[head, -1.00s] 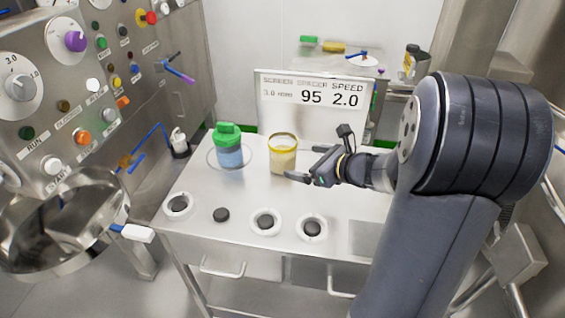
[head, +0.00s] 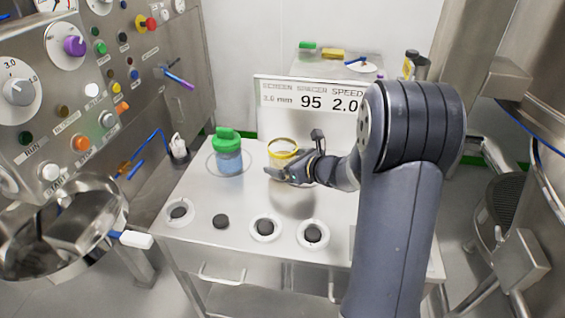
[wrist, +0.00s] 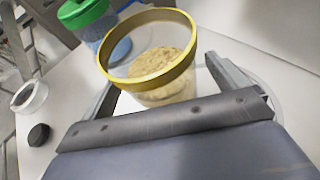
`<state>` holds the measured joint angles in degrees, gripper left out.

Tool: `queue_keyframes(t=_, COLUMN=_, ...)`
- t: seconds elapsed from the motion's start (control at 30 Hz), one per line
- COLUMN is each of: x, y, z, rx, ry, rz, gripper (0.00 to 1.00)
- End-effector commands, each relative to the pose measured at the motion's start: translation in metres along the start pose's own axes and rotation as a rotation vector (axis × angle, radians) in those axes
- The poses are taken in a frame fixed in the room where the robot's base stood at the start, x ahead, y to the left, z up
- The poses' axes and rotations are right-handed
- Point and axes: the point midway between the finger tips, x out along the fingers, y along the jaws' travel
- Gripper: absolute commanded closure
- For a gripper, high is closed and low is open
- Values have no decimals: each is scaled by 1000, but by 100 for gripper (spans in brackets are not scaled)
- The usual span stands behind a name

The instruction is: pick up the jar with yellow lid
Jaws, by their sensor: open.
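The jar with the yellow lid (head: 283,147) stands upright on the steel table, with its lower part hidden behind my gripper in the head view. In the wrist view the jar (wrist: 160,62) shows a yellow ring at its top, clear walls and a tan, grainy content. My gripper (head: 278,172) is open at the jar. In the wrist view its fingers (wrist: 160,88) lie on the left and right of the jar's lower part. I cannot tell whether either finger touches the jar.
A jar with a green lid and blue content (head: 228,152) stands just left, also in the wrist view (wrist: 95,22). White rings with black discs (head: 265,227) line the table's front (head: 240,203). A display board (head: 308,105) stands behind. A control panel (head: 80,90) rises at left.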

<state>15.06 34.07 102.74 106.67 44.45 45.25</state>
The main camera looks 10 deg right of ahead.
Motion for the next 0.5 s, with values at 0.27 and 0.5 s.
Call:
queue_keyframes(t=0.27, x=7, y=0, z=0, rx=0, ry=0, rz=0, gripper=5)
queue_keyframes(t=0.5, x=6, y=0, z=0, rx=0, ry=0, rz=0, gripper=22)
